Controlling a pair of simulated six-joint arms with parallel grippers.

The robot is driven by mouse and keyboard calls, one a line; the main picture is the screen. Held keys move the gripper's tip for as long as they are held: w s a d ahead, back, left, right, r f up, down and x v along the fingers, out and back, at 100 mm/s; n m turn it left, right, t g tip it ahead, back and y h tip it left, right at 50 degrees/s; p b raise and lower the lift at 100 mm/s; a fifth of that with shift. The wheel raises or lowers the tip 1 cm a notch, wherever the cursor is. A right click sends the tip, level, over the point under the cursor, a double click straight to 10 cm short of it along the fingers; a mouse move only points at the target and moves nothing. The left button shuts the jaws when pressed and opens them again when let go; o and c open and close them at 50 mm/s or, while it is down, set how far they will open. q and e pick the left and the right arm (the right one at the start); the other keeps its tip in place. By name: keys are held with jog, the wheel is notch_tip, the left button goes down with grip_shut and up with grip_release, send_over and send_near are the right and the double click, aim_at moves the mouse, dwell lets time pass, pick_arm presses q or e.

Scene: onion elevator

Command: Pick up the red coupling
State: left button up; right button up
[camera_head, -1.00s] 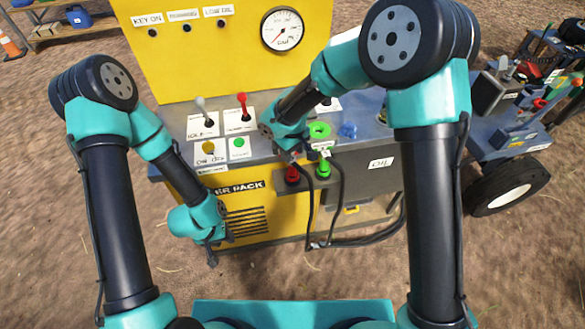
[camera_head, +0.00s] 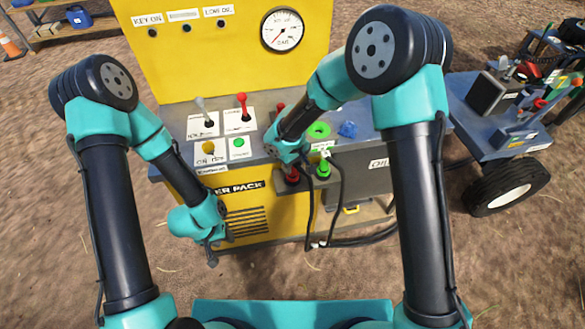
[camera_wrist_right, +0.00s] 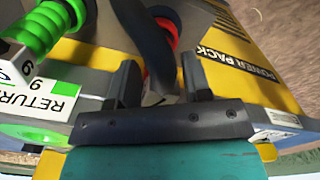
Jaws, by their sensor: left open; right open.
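The red coupling (camera_head: 292,179) sits on the bracket at the front of the yellow power pack, left of the green coupling (camera_head: 323,170). My right gripper is just above the red coupling in the head view, its fingers mostly hidden by the wrist. In the right wrist view my right gripper (camera_wrist_right: 159,82) is open. A black curved part lies ahead of and partly between its fingers, with the red coupling (camera_wrist_right: 173,31) partly hidden behind it. I cannot tell whether a finger touches it. My left gripper (camera_head: 212,259) hangs open and empty before the power pack's grille.
Black hoses (camera_head: 312,215) hang from the couplings. A green ribbed coupling (camera_wrist_right: 45,28) and a RETURN label (camera_wrist_right: 48,100) are close to the right gripper's left side. Levers (camera_head: 242,107) and buttons stand on the panel. A wheeled cart (camera_head: 505,135) is at the right.

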jog(key=shift+c, duration=0.3)
jog(key=c, duration=0.7)
jog(key=shift+o, duration=0.2)
jog(key=shift+r, duration=0.15)
jog(key=shift+r, duration=0.9)
jog(key=shift+s+r, duration=0.15)
jog(key=shift+r, duration=0.7)
jog(key=s+r, duration=0.1)
jog(key=s, duration=1.4)
jog(key=shift+s+r, duration=0.15)
jog(key=shift+s, duration=0.2)
